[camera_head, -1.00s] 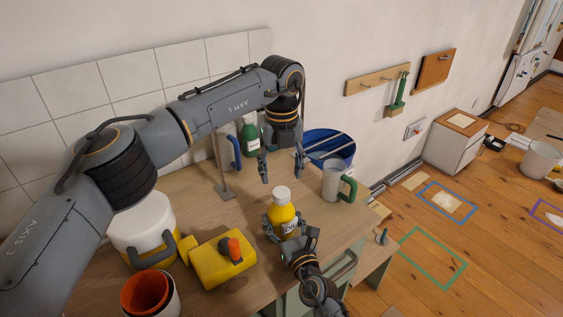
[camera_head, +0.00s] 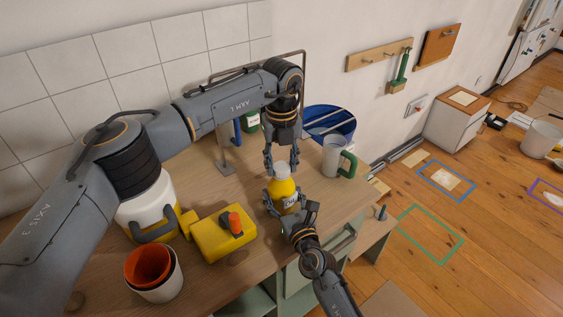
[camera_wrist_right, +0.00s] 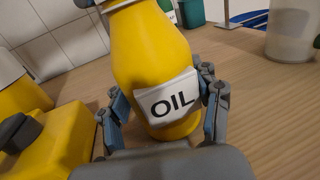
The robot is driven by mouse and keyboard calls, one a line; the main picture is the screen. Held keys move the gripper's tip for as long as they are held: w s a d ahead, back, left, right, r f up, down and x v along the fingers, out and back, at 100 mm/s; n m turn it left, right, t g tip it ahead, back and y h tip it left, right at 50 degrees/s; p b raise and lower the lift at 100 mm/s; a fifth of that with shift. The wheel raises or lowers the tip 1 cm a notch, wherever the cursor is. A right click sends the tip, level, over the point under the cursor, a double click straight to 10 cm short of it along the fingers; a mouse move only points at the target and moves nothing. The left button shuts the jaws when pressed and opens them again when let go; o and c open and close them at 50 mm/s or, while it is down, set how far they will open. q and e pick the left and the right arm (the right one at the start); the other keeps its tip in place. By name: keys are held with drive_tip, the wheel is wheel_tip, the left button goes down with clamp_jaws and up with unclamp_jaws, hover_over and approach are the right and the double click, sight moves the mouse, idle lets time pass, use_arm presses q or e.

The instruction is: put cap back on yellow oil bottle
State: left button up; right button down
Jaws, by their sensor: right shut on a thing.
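The yellow oil bottle (camera_head: 285,194) stands upright on the wooden worktop. In the right wrist view its OIL label faces me on the yellow body (camera_wrist_right: 150,50). A white cap (camera_head: 281,170) shows at its top, partly hidden by my left gripper; whether it is fully seated cannot be seen. My left gripper (camera_head: 281,168) points down from above, one finger on each side of the cap; whether they touch it is unclear. My right gripper (camera_head: 284,208) is shut on the bottle's lower body, and its fingers flank the bottle in the right wrist view (camera_wrist_right: 165,115).
A clear mug (camera_head: 333,155) with a green handle stands to the right.

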use_arm(q)
drive_tip(key=shift+c, duration=0.9)
drive_tip(key=m, duration=0.3)
drive_tip(key=shift+m, duration=0.3)
drive_tip(key=m, duration=0.5)
drive_tip(key=shift+m, duration=0.3)
drive_tip(key=m, duration=0.3)
drive_tip(key=shift+m, duration=0.3)
drive_tip(key=m, duration=0.5)
drive_tip(key=shift+m, duration=0.3)
drive_tip(key=o, duration=1.3)
